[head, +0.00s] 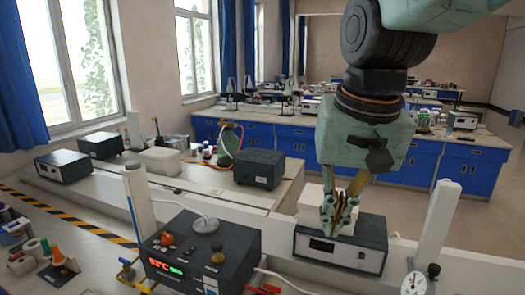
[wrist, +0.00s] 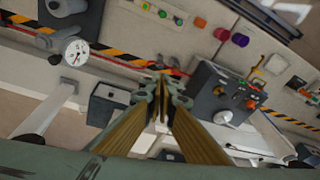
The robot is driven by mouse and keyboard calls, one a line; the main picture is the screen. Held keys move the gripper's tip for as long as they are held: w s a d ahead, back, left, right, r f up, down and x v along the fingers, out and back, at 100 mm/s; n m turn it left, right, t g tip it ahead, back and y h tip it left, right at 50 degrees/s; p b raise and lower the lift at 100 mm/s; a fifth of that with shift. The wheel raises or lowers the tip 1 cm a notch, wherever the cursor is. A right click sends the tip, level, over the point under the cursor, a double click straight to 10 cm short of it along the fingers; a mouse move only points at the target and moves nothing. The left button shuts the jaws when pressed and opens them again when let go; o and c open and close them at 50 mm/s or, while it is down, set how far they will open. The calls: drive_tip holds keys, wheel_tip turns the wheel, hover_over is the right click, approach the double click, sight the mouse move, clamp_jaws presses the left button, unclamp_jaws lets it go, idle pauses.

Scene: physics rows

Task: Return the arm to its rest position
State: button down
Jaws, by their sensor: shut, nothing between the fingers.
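My arm comes down from the top right of the head view. My gripper (head: 338,228) points downward in front of a dark box with a pale front panel (head: 340,254) and a white block (head: 312,207). In the wrist view, my gripper (wrist: 162,84) has its fingertips together with nothing between them. I cannot tell whether the fingertips touch the box or hang above it.
A dark control box (head: 200,255) with a red and green display stands at the front left. A white post (head: 435,230) and a dial gauge (head: 413,284) stand at the right. Blue-fronted benches (head: 285,143) run behind. The floor beyond the right bench is clear.

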drive_tip(key=s+d+f+b, duration=0.2)
drive_tip(key=s+d+f, duration=0.1)
drive_tip(key=s, duration=0.6)
drive_tip(key=s+d+f+n+t+b, duration=0.1)
drive_tip(key=s+d+f+b, duration=0.1)
drive_tip(key=s, duration=0.8)
drive_tip(key=d+f, duration=0.1)
drive_tip(key=d, duration=0.1)
drive_tip(key=shift+d, duration=0.35)
